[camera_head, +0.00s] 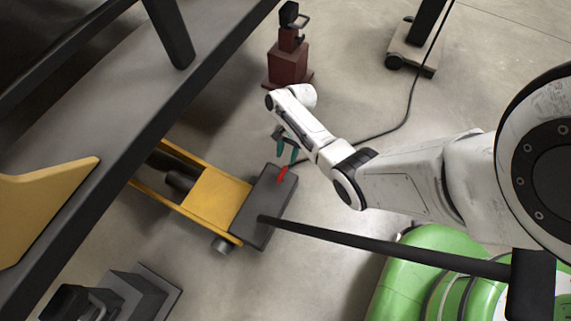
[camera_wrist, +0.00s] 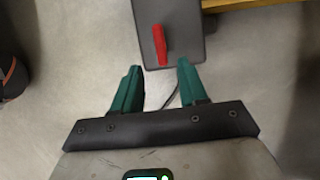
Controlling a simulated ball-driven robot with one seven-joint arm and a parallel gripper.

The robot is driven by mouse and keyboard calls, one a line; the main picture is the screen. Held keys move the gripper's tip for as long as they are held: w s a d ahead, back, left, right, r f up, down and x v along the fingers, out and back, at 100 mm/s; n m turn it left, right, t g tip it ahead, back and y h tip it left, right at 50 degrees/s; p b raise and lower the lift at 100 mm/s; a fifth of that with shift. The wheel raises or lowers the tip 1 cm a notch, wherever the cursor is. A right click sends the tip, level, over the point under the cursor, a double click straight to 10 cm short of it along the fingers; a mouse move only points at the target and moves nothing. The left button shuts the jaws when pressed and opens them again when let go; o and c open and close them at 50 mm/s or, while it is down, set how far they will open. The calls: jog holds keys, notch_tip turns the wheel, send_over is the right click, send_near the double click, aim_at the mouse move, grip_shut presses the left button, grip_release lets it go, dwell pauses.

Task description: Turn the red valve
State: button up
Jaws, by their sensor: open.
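The red valve (camera_head: 282,174) is a small red lever on the dark grey box end of a yellow floor jack (camera_head: 218,188). In the wrist view the red valve (camera_wrist: 160,45) points down toward my gripper, against the dark box. My gripper (camera_head: 288,155) is just above the valve in the head view, with green fingers. In the wrist view my gripper (camera_wrist: 156,82) is open, its two fingers apart. The valve's lower tip lies in line with the gap between the fingertips, and nothing is held. I cannot tell the exact distance.
A long black handle (camera_head: 380,246) runs from the jack to the right. A dark red stand (camera_head: 289,62) is behind my gripper. A green machine (camera_head: 430,270) is at lower right. A grey ramp (camera_head: 110,115) fills the left. A black cable (camera_head: 385,130) lies on the floor.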

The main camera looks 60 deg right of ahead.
aim_at(282, 172)
jog(key=b+x, duration=0.3)
jog(key=x, duration=0.5)
jog(key=shift+a+f+b, duration=0.1)
jog(key=shift+a+b, duration=0.05)
jog(key=shift+b, duration=0.15)
jog(key=shift+c, duration=0.3)
grip_shut()
